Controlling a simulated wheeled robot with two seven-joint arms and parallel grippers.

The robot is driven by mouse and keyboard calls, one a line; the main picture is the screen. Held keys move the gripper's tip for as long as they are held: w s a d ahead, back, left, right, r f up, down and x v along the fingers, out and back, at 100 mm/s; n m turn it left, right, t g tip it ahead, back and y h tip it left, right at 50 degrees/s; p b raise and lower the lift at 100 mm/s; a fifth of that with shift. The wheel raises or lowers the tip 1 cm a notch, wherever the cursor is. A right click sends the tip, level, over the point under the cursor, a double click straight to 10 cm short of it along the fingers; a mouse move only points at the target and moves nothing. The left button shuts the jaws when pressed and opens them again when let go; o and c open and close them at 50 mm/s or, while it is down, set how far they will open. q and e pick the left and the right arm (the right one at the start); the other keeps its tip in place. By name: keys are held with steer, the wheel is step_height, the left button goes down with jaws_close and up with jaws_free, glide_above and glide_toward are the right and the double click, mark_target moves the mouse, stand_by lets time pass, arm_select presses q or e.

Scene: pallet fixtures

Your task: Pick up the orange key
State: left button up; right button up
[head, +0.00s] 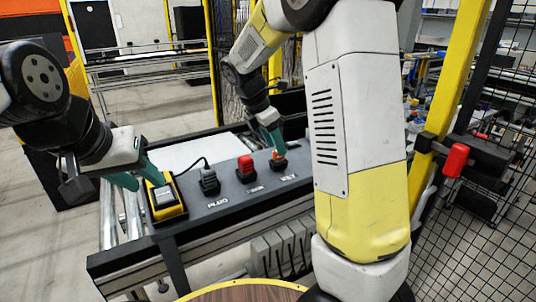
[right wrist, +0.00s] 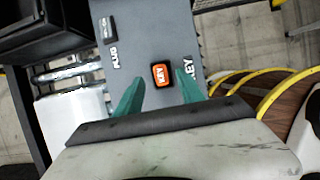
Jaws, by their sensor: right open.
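The orange key (head: 276,153) stands in a black holder beside the KEY label on the grey panel (head: 225,189). In the right wrist view the key (right wrist: 161,74) shows from above as an orange block with a dark edge and lettering. My right gripper (head: 271,136) is over the key; in its wrist view the green fingers (right wrist: 160,93) are spread, one on each side of the key's position, with nothing held. Contact with the key cannot be told. My left gripper (head: 138,172) has its green fingers apart, near the yellow-and-black box, and appears empty.
A round wooden top (head: 247,293) lies in front. A yellow post (head: 455,90) and mesh fence stand right.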

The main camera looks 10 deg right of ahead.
mark_target(279, 159)
steer(key=x, duration=0.3)
steer(key=shift+d+f, duration=0.25)
jaws_close()
steer(key=shift+r, duration=0.15)
